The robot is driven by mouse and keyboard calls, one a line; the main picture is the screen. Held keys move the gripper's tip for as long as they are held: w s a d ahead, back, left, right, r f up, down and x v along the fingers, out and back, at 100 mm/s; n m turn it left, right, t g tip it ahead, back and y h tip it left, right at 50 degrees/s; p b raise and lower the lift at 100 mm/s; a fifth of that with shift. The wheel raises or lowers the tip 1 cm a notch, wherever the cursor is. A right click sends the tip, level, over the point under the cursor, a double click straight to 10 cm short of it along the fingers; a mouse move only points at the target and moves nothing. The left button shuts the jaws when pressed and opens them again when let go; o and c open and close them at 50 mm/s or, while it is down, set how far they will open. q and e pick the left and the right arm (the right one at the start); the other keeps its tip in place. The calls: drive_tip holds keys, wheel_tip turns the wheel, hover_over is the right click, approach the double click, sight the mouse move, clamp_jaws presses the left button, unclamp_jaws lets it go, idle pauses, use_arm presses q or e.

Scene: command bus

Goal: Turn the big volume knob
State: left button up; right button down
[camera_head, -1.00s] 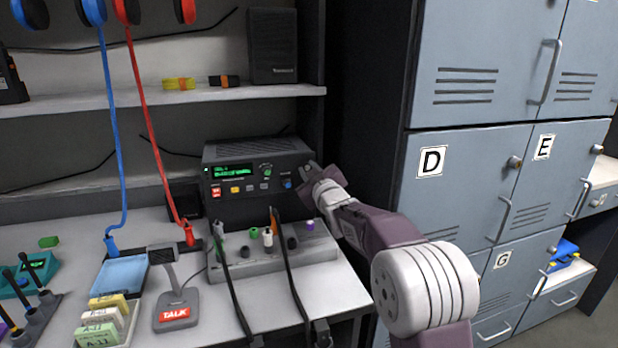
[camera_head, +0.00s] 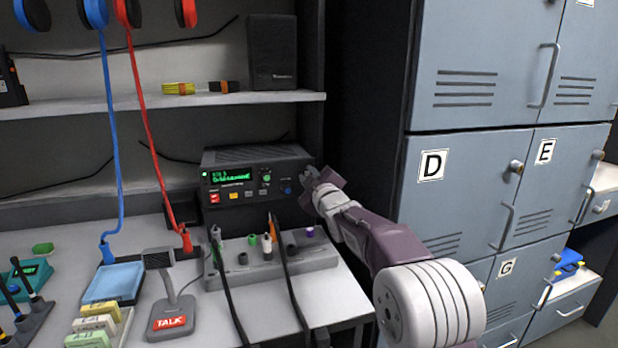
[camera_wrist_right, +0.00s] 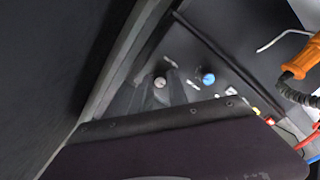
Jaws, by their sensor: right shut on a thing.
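The black radio (camera_head: 255,180) stands at the back of the desk, with a green lit display, small coloured buttons and a blue knob (camera_head: 287,187) on its front. My right gripper (camera_head: 311,180) is at the right end of this front panel, shut on the big volume knob, which its fingers mostly hide in the head view. In the right wrist view a round grey knob face (camera_wrist_right: 160,82) shows between the fingers, and the blue knob also shows beside it (camera_wrist_right: 208,78). My left gripper is not in view.
A grey block with several plugs (camera_head: 270,262) and black cables stands before the radio. A TALK microphone (camera_head: 172,318), a blue tray (camera_head: 114,282) and hanging blue and red cords are to the left. Grey lockers (camera_head: 470,180) stand close on the right.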

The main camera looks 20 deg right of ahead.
drive_tip(key=c, duration=1.3)
unclamp_jaws()
drive_tip(key=s, duration=0.9)
drive_tip(key=shift+s+d, duration=0.1)
drive_tip(key=shift+d, duration=0.05)
